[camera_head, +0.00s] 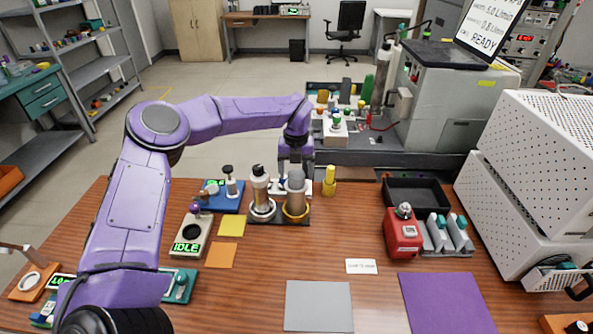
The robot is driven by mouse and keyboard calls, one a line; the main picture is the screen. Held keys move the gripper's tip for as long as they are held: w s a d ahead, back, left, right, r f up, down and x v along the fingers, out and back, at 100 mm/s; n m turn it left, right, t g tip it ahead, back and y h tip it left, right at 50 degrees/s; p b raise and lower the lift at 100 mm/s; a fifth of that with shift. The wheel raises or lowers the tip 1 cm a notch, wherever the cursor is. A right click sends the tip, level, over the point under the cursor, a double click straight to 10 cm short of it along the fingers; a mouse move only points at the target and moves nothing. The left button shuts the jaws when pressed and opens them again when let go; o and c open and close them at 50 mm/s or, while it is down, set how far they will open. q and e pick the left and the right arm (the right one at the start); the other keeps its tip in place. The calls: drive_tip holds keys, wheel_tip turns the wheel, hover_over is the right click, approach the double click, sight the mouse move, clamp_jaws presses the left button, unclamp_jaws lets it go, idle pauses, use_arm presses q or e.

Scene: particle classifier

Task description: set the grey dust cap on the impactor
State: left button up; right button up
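My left gripper (294,163) points down at the back middle of the wooden table, directly above or behind a grey-topped cylinder (296,190) standing in a yellow ring. Its fingers are small and partly hidden, so I cannot tell whether they hold anything. Beside it on the left, a brown and silver cylinder with a dark top (260,188) stands in a white ring. Both stand on a dark base plate (277,220). I cannot tell for certain which is the impactor, or whether the grey top is the dust cap. My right gripper is not in view.
A yellow post (329,182) stands right of the cylinders. A beige device reading IDLE (190,236) and a blue stand (224,201) are left. A red device (403,235) and black tray (416,192) are right. Grey (318,306) and purple (446,303) mats lie in front.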

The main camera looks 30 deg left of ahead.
sight(296, 172)
use_arm(q)
drive_tip(key=shift+r, duration=0.3)
drive_tip(key=shift+r+p, duration=0.65)
drive_tip(key=shift+p, duration=0.2)
drive_tip(key=shift+w+r+b, duration=0.1)
drive_tip(key=shift+r+b, duration=0.5)
drive_tip(key=shift+b, duration=0.05)
wheel_tip(296, 172, up, 10)
drive_tip(key=b, duration=0.1)
